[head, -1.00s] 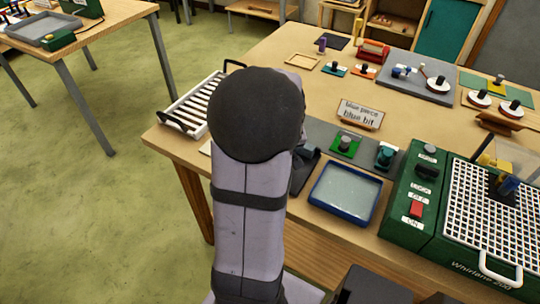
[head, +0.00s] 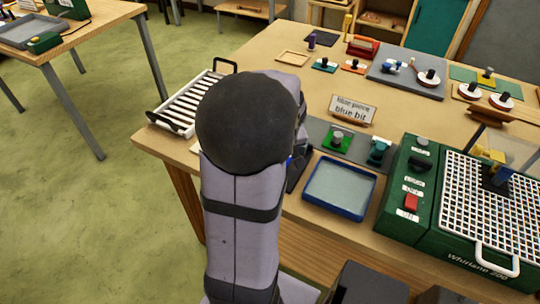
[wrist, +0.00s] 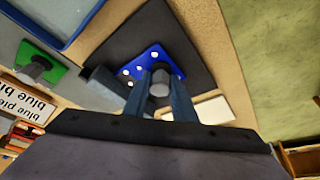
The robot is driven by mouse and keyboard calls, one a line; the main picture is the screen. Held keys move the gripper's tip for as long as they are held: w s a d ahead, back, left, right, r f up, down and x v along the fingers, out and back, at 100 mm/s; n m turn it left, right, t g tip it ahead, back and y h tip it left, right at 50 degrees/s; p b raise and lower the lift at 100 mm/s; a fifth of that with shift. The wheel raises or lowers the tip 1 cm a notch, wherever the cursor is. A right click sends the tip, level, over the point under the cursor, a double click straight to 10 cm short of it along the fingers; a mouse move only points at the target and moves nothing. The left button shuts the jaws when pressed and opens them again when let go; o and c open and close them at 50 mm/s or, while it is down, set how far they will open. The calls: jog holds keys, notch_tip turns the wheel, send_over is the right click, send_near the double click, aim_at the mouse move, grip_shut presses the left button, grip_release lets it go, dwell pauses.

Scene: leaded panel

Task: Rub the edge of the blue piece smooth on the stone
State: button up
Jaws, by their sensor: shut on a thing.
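The blue piece (wrist: 150,66) is a flat plate with white dots and a grey knob, seen in the wrist view. My gripper (wrist: 161,92) is shut on the knob, one finger on each side. The piece is over a dark grey slab (wrist: 192,65); I cannot tell whether it touches it. A pale rectangular block (wrist: 212,110) lies on the table beside the slab; I cannot tell which of the two is the stone. In the head view my arm hides the gripper and nearly all of the piece.
A blue-rimmed tray (head: 340,212) and a green machine (head: 403,215) with a white grid stand to the right. A green piece (head: 337,139) and a teal piece (head: 378,150) sit on a grey mat behind the tray. A white slatted rack (head: 185,108) is at the table's left edge.

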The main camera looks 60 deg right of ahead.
jog(key=shift+s+b, duration=0.3)
jog(key=shift+s, duration=0.5)
jog(key=shift+w+d+r, duration=0.1)
jog(key=shift+w, duration=0.05)
jog(key=shift+w+p, duration=0.4)
jog(key=shift+w, duration=0.8)
jog(key=shift+w, duration=0.2)
jog(key=shift+w+p, duration=0.45)
jog(key=shift+w, duration=0.65)
jog(key=shift+s, duration=0.15)
jog(key=shift+s+b, duration=0.7)
jog(key=shift+s, duration=0.45)
jog(key=shift+s, duration=0.1)
